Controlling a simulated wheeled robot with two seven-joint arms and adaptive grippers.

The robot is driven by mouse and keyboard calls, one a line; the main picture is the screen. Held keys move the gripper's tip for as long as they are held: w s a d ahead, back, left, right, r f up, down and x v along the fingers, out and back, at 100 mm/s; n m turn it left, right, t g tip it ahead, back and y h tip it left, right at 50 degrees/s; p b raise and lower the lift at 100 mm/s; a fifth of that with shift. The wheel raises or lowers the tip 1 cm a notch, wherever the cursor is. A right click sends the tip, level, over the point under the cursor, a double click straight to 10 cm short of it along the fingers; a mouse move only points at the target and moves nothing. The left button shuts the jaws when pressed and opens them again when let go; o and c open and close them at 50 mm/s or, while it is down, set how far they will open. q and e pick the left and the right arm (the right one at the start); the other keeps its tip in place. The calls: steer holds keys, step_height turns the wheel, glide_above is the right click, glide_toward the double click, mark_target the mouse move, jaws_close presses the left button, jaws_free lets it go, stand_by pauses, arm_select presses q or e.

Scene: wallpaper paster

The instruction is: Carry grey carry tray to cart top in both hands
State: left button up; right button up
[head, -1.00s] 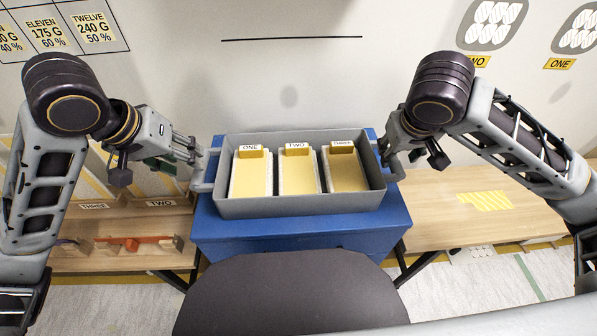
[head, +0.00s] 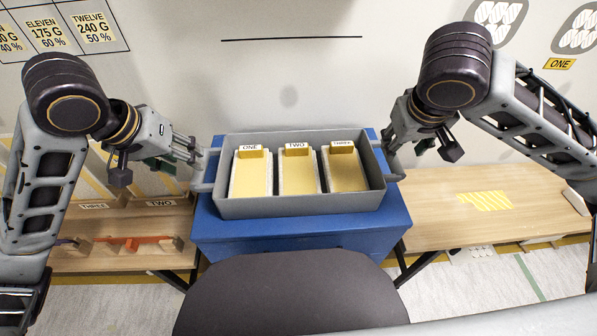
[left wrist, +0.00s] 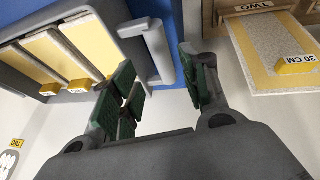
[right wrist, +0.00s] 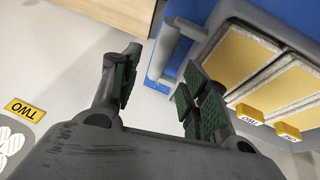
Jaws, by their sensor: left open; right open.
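The grey carry tray (head: 300,207) sits level on a blue box (head: 300,237). It holds three yellow-topped blocks labelled ONE (head: 251,175), TWO (head: 297,174) and THREE (head: 345,172). My left gripper (head: 192,152) is open beside the tray's left handle (left wrist: 160,52). In the left wrist view the handle lies ahead of the parted fingers (left wrist: 160,88). My right gripper (head: 390,150) is open beside the right end. In the right wrist view the right handle (right wrist: 163,50) lies ahead of the parted fingers (right wrist: 160,88). Neither gripper holds anything. I cannot pick out a cart.
Wooden surfaces flank the blue box. The right one (head: 440,220) is mostly clear, with a yellow hatched patch (head: 486,200). The left one (head: 120,255) has labelled bays and an orange item (head: 130,240). A pale wall (head: 290,80) stands close behind the tray.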

steer(key=shift+v, duration=1.2)
steer(key=shift+s, duration=0.1)
